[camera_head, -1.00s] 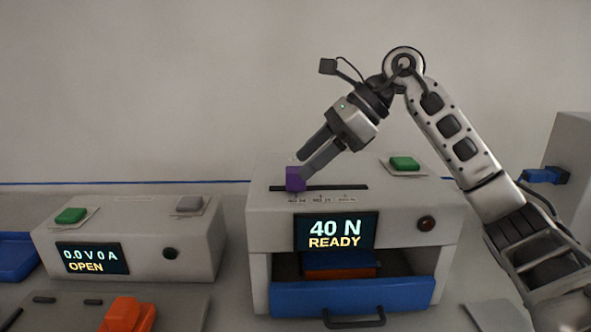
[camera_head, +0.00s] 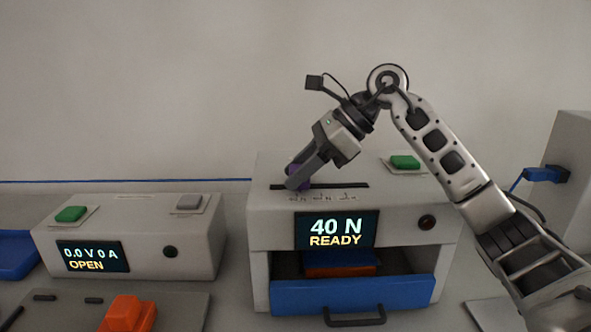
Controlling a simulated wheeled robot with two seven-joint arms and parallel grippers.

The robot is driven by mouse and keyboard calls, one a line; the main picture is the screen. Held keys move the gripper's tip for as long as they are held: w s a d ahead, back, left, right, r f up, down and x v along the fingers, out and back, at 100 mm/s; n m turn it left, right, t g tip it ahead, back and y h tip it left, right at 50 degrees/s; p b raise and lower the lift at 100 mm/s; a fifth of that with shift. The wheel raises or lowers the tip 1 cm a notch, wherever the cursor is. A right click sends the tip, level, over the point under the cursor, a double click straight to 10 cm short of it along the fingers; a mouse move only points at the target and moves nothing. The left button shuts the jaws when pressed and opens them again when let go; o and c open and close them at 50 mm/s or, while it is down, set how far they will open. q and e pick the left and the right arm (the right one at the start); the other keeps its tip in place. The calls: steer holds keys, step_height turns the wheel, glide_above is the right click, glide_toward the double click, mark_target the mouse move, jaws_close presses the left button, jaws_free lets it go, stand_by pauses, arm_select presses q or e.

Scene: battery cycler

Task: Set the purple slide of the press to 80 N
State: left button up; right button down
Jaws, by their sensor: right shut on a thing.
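The press (camera_head: 390,258) is a white box on the table, right of centre. Its screen (camera_head: 335,231) reads 40 N READY. My right gripper (camera_head: 293,179) reaches down from the upper right and is shut on the purple slide. The small scale marks in front of the slot are partly readable at best. My left gripper is not in view.
The press drawer (camera_head: 350,296) is pulled out, with an orange and blue item (camera_head: 340,268) inside. A second box (camera_head: 200,250) at left shows 0.0 V 0 A OPEN. An orange block (camera_head: 128,313) stands in front.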

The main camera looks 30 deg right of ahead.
mark_target(320, 187)
steer(key=s+d, duration=0.1)
steer(key=s+d+b, duration=0.1)
steer(key=d, duration=0.1)
steer(key=c, duration=0.9)
jaws_free()
steer(key=shift+r, duration=0.1)
steer(key=p+v, duration=0.1)
steer(key=v, duration=1.4)
steer(key=shift+s+d+r, duration=0.2)
steer(key=shift+r, duration=0.1)
